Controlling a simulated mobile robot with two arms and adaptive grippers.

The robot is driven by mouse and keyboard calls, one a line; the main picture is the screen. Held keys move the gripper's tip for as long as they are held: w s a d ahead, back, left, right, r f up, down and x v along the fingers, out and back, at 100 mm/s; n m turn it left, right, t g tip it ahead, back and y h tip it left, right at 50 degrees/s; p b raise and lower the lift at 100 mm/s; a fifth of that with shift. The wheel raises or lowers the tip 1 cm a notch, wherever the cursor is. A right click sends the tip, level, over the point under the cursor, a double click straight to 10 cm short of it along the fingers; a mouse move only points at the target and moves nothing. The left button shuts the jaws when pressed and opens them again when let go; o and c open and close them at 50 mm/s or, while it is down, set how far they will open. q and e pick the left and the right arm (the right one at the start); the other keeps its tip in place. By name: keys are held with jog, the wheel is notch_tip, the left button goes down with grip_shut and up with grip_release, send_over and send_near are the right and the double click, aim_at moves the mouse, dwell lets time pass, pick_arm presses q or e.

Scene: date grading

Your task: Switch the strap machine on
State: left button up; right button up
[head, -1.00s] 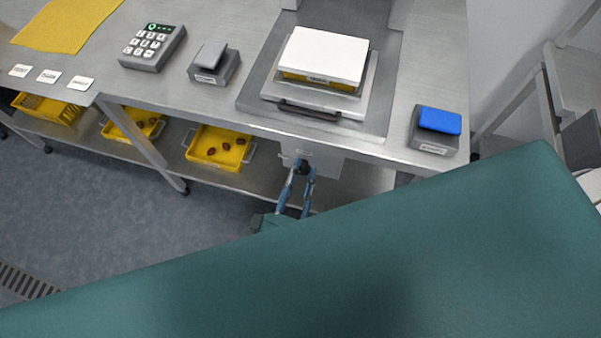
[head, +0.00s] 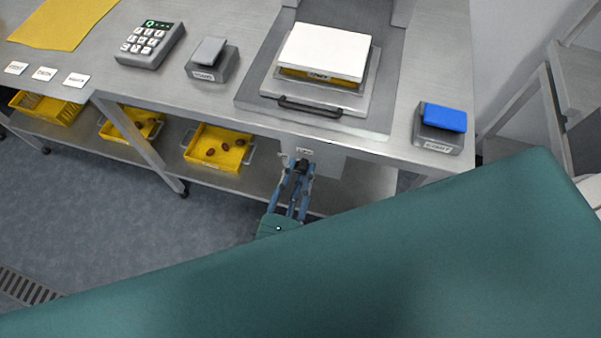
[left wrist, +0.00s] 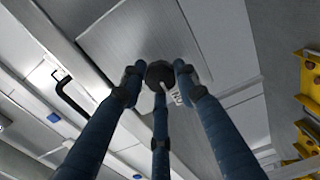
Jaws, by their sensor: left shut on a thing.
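The strap machine (head: 390,118) is set in the steel table, with a white block over a yellow layer on its plate and a dark handle in front. On the grey panel (head: 328,162) below the table edge sits a dark round knob (head: 302,165). My left gripper (head: 300,174) is at this knob, its blue fingers shut around it. In the left wrist view the fingers close on the dark knob (left wrist: 158,72), which has a pale pointer mark and a small label beside it. My right gripper is not in view.
A keypad (head: 150,45), a grey-topped switch box (head: 212,60) and a blue-topped box (head: 441,122) stand on the table. Yellow crates (head: 236,168) with dates sit on the lower shelf. My green arm covers the foreground. A rack (head: 560,90) stands at the right.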

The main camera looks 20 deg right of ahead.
pick_arm(q)
jog(key=shift+w+a+r, duration=0.15)
jog(key=shift+w+a, duration=0.1)
jog(key=shift+w, duration=0.05)
jog(key=o, duration=1.1)
jog(key=shift+s, duration=0.1)
jog(key=shift+s+f, duration=0.15)
jog(key=shift+f, duration=0.05)
jog(key=v, duration=1.1)
jog(key=shift+s+a, duration=0.2)
jog(key=shift+a, duration=0.1)
